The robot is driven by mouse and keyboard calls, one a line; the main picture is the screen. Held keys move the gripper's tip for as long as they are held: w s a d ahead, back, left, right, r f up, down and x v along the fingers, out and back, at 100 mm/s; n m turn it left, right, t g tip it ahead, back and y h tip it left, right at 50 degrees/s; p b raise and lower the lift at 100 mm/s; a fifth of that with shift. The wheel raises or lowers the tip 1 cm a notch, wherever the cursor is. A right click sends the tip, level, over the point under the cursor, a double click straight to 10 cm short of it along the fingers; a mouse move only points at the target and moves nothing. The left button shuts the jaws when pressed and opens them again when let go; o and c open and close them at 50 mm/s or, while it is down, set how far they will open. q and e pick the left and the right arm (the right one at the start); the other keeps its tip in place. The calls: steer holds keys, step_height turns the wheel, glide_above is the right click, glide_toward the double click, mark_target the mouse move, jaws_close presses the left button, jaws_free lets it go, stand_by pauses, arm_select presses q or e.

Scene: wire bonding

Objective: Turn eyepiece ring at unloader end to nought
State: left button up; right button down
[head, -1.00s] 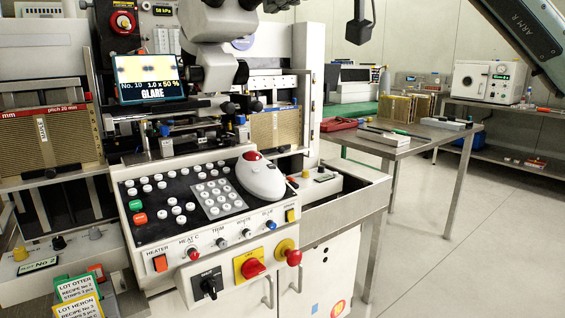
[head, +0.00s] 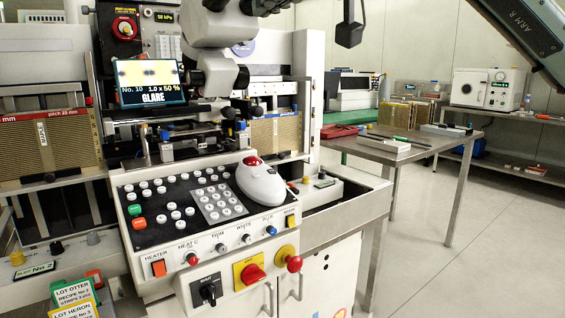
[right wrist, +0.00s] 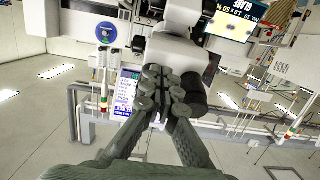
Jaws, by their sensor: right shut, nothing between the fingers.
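The white microscope head (head: 212,72) stands above the bonder, right of the display (head: 150,82). Black round eyepiece-like parts (head: 262,6) show at the top edge of the head view. In the right wrist view the white microscope body (right wrist: 176,52) is just beyond my right gripper (right wrist: 158,92). That gripper is shut and empty, its fingertips together. A dark cylindrical part (right wrist: 193,90) is close beside the fingertips; I cannot tell whether they touch. No ring scale can be read. My left gripper is not in view.
A control panel (head: 180,235) with buttons, a white mouse-like device (head: 260,182) and red knobs fills the front. A black fixture (head: 349,34) hangs at the upper right. A steel table (head: 410,150) stands behind; the floor at right is clear.

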steer(key=v, duration=0.6)
steer(key=shift+a+r, duration=0.1)
steer(key=shift+r, duration=0.3)
steer(key=shift+a+f, duration=0.1)
